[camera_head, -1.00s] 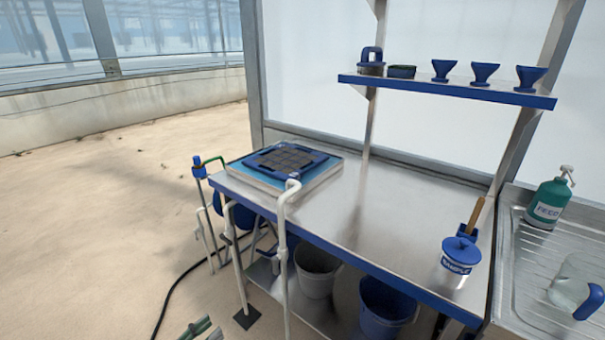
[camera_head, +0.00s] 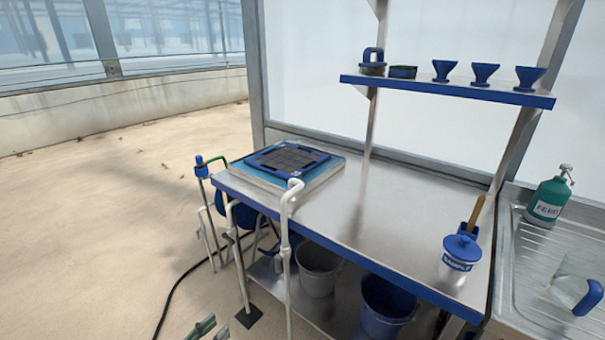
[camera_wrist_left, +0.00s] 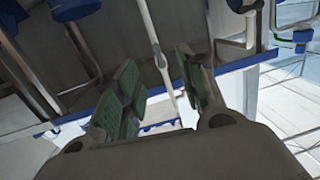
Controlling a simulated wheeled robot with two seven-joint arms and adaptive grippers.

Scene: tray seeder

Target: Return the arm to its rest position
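My left gripper (camera_head: 208,328) just shows at the bottom edge of the head view, left of the bench, with its green finger pads over the floor. In the left wrist view, its two fingers (camera_wrist_left: 160,92) stand apart with nothing held between them. White pipes and a blue bench edge lie beyond the fingers there. The rest of the left arm is out of the head view. My right arm and gripper are not in view.
Buckets (camera_head: 318,275) stand below. A black hose (camera_head: 175,292) crosses the otherwise open floor.

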